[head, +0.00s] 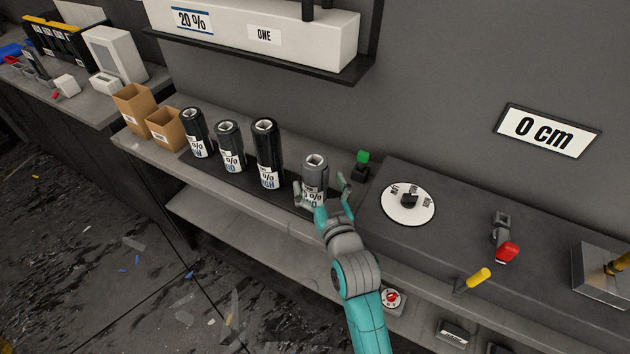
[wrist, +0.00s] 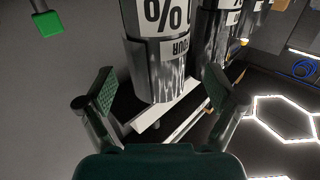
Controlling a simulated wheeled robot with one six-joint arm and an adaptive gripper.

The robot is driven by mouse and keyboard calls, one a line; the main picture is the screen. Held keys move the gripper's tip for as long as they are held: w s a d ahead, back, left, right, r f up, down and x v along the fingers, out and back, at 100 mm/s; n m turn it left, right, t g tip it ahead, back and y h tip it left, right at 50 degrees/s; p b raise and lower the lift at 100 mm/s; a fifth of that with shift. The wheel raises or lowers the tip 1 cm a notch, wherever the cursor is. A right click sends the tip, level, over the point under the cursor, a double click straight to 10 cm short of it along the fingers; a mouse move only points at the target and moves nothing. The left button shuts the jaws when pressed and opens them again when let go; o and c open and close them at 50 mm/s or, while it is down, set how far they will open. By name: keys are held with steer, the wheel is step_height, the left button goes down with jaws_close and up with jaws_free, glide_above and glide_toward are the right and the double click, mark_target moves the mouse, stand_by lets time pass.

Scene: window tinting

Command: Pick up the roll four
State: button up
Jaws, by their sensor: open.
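Several dark tint-film rolls stand upright in a row on the shelf. The rightmost roll (head: 315,172) is grey and shorter, with a white label. It fills the upper middle of the wrist view (wrist: 160,65), where part of a "%" label shows.
The other rolls (head: 267,155) stand to the left, then two cardboard boxes (head: 133,108). A green-topped item (head: 362,160) stands close to the right. Further right is a dark machine with a white dial (head: 408,204). An overhead shelf (head: 270,52) hangs above.

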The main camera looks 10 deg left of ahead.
steer(key=shift+x, duration=1.95)
steer(key=shift+c, duration=0.3)
steer(key=shift+r, duration=0.1)
steer(key=c, duration=1.5)
steer(key=shift+o, duration=0.2)
